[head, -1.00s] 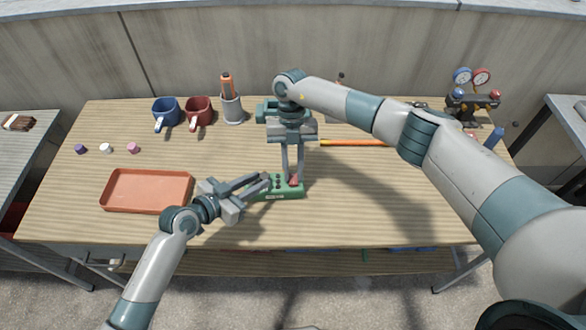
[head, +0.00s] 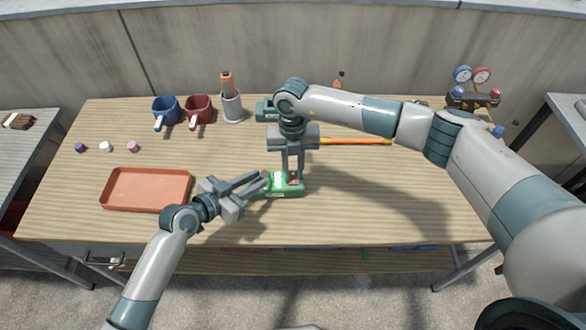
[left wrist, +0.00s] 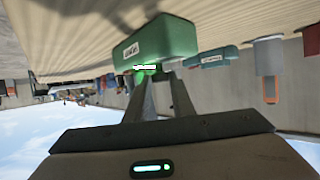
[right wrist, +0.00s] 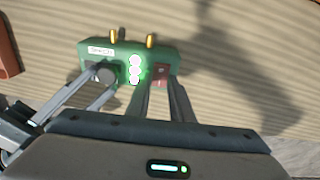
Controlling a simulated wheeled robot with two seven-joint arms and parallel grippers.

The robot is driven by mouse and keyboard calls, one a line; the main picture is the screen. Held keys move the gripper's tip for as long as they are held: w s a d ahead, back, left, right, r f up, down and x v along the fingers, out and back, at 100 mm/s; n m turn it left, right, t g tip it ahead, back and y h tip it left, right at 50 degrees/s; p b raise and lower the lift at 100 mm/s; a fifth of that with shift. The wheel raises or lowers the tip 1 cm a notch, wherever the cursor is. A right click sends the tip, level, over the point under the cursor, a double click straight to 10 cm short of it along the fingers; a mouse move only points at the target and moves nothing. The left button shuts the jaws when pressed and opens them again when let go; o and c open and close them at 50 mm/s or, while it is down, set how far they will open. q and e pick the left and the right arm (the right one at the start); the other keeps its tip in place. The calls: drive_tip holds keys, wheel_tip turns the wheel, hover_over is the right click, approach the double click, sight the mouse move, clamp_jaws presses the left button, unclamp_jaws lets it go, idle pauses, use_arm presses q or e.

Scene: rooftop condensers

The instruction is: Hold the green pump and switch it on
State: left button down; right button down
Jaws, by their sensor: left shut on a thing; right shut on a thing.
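The green pump (head: 270,192) lies on the workbench in front of me, with a row of lights glowing bright green on top. My left gripper (head: 266,178) is shut on the pump at its left end, around a dark round part (right wrist: 105,72) seen in the right wrist view. My right gripper (head: 294,178) points down from above, its fingers shut at the red switch (right wrist: 161,72) on the pump's other end. The fingers partly hide the switch. The left wrist view shows the pump's labelled side (left wrist: 155,42) and green glow.
A teal box (head: 265,110) stands behind my right gripper. An orange tray (head: 147,207) lies left. Blue (head: 165,111) and red (head: 198,110) mugs, a grey cup (head: 232,108) and a gauge set (head: 472,98) stand at the back. The right front is clear.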

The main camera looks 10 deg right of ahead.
sight(293, 171)
drive_tip(key=c, duration=1.6)
unclamp_jaws()
drive_tip(key=shift+o, duration=0.2)
wheel_tip(293, 171, up, 12)
drive_tip(key=w, duration=0.1)
drive_tip(key=shift+w, duration=0.3)
use_arm(q)
drive_tip(key=c, duration=1)
unclamp_jaws()
use_arm(e)
drive_tip(key=shift+f, duration=0.1)
use_arm(q)
drive_tip(key=shift+a, duration=0.1)
